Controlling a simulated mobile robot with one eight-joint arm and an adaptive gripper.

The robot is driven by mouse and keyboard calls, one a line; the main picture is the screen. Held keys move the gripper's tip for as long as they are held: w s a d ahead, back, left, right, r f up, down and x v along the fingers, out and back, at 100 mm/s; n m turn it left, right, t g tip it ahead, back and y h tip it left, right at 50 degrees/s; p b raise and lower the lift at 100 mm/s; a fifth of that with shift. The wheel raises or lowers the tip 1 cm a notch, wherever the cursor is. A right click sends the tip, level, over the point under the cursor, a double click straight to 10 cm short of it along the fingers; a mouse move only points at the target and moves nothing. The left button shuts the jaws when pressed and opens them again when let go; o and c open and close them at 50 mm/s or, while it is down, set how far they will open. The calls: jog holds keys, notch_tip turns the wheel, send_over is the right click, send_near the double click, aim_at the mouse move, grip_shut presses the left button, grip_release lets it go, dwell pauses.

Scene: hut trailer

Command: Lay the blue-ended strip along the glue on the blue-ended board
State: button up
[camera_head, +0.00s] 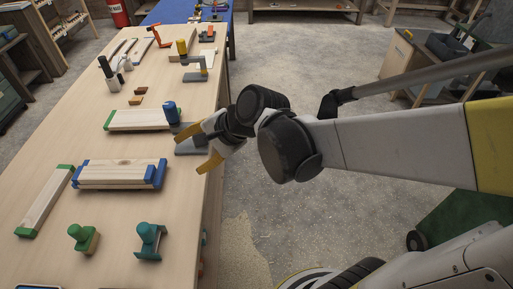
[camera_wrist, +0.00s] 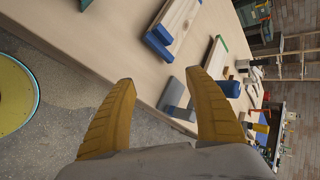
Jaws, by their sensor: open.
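No glue can be made out. My gripper (camera_head: 193,151) is open and empty at the bench's right edge, right of the blue-ended pieces. Its yellow fingers (camera_wrist: 160,77) spread apart in the wrist view.
A green-ended piece (camera_head: 46,201) lies left, and another green-ended board (camera_head: 138,119) behind. A blue-knobbed tool (camera_head: 171,111) and grey block (camera_head: 190,146) stand close to my gripper. Green (camera_head: 81,236) and teal (camera_head: 150,240) tools stand in front. Several tools stand farther back.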

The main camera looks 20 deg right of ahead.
jog(key=s+d+r+n+h, duration=0.1)
jog(key=s+d+n+h, duration=0.2)
jog(key=s+d+n, duration=0.2)
jog(key=s+d+r+n+t+h, duration=0.1)
jog(key=s+d+n+h, duration=0.2)
jog(key=s+d+n, duration=0.2)
jog(key=d+n, duration=0.2)
jog(key=d, duration=0.2)
jog(key=shift+s+r, duration=0.25)
jog(key=shift+r, duration=0.05)
